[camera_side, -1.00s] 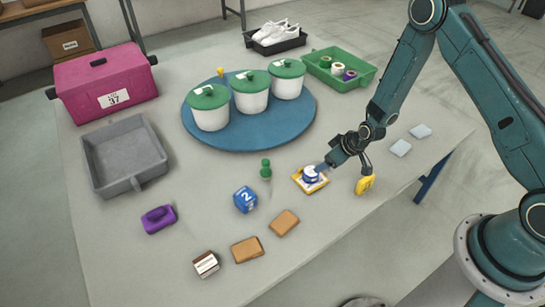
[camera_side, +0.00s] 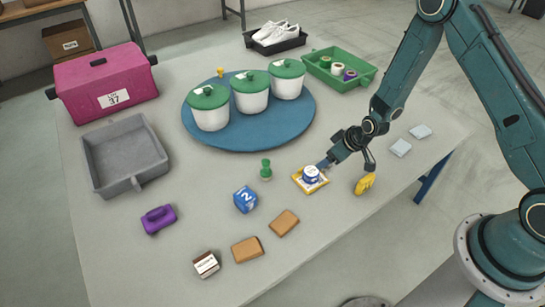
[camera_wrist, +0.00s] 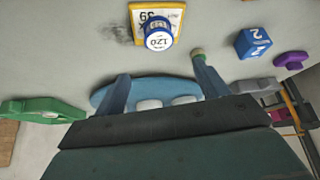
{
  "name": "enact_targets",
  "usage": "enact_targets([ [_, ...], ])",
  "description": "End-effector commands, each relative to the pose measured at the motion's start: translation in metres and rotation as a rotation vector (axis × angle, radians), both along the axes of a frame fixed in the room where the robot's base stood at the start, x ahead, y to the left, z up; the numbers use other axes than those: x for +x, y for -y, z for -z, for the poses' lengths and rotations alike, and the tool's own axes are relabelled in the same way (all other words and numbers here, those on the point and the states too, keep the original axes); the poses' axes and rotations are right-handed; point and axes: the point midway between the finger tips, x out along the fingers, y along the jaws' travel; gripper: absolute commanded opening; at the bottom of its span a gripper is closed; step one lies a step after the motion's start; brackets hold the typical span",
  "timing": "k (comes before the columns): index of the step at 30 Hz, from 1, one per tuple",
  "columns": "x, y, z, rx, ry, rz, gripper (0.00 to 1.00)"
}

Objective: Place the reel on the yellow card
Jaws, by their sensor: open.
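The reel (camera_side: 311,173), a white and blue spool, stands upright on the yellow card (camera_side: 322,184). In the wrist view, the reel (camera_wrist: 159,38) shows a label reading 120, and the card (camera_wrist: 176,23), yellow-edged with a white printed face, lies under it. My gripper (camera_side: 324,164) is close beside the reel on its upper right in the side view. In the wrist view, my gripper (camera_wrist: 163,83) has its two fingers spread wide with nothing between them, and the reel is apart from them.
A yellow object (camera_side: 365,184) lies right of the card. A green peg-like piece (camera_side: 265,169), a blue numbered cube (camera_side: 245,199) and brown blocks (camera_side: 284,222) are to the left. A blue round mat (camera_side: 240,142) holds white green-lidded tubs behind.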

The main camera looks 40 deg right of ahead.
Motion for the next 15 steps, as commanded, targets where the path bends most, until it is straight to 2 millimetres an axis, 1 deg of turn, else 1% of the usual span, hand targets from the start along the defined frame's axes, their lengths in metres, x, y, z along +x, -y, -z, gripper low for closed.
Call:
enact_targets([
  [5,0.004,-0.002,-0.034,-0.003,0.004,-0.003,0.73],
  [10,0.004,-0.005,-0.080,-0.006,0.002,-0.003,0.73],
  [15,-0.003,-0.008,-0.129,-0.011,-0.002,0.004,0.73],
])
